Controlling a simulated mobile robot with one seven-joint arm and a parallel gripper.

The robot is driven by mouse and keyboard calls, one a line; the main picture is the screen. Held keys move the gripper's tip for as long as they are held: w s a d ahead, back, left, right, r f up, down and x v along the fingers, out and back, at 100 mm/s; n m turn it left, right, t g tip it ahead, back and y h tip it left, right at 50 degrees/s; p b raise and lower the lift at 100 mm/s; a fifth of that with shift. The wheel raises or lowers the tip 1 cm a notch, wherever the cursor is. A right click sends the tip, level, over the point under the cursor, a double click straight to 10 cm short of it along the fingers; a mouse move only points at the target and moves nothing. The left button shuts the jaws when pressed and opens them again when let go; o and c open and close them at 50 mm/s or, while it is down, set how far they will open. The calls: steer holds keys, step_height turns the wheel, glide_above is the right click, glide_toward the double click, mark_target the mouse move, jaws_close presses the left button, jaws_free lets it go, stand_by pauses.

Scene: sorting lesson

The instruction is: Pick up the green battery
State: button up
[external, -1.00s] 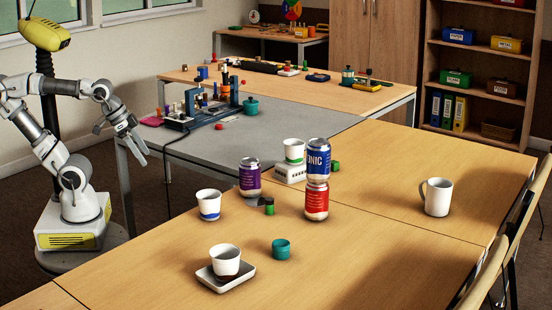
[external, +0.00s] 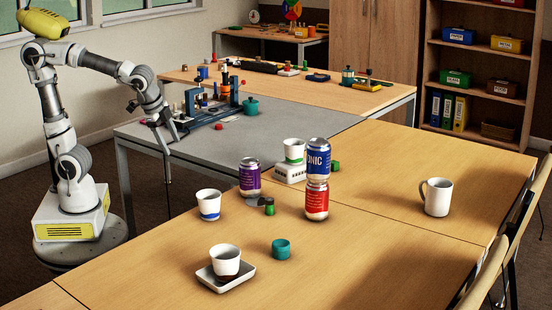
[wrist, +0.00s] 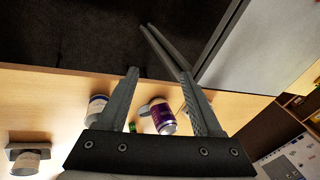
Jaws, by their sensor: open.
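A small green cylinder with a dark top, the likely green battery (external: 269,207), stands on the wooden table just in front of the purple can (external: 250,177). In the wrist view a small green bit (wrist: 132,127) shows between the fingers, left of the purple can (wrist: 163,119). A second small green object (external: 335,166) sits behind the stacked cans; I cannot tell its kind. My gripper (external: 168,141) is open and empty, pointing down near the grey table's left edge, well left of the green cylinder. Its fingers (wrist: 160,73) are spread in the wrist view.
A blue-banded cup (external: 208,204) stands left of the green cylinder. A blue can (external: 318,159) is stacked on a red can (external: 317,200) to its right. A teal cup (external: 281,250) and a white cup on a tray (external: 208,277) are in front. The right table is mostly clear.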

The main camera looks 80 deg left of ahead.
steer(key=w+d+m+y+p, duration=0.2)
steer(key=w+m, duration=0.3)
steer(key=w, duration=0.2)
steer(key=m+t+y+p, duration=0.2)
steer(key=m+t+p, duration=0.4)
steer(key=m, duration=1.2)
glide_toward(277, 211)
steer(key=w+b, duration=0.1)
steer(key=b, duration=0.1)
steer(key=w+a+b, duration=0.1)
steer(key=b, duration=0.1)
steer(key=shift+w+a+t, duration=0.1)
steer(key=shift+a+t, duration=0.2)
steer(key=shift+r+b+x, duration=0.15)
steer(key=shift+b+x, duration=0.45)
steer(key=shift+x, duration=0.95)
steer(key=shift+r+b+x, duration=0.15)
steer(key=shift+b+x, duration=0.4)
steer(key=shift+x, duration=1)
steer(key=shift+w+a+r, duration=0.1)
jaws_close()
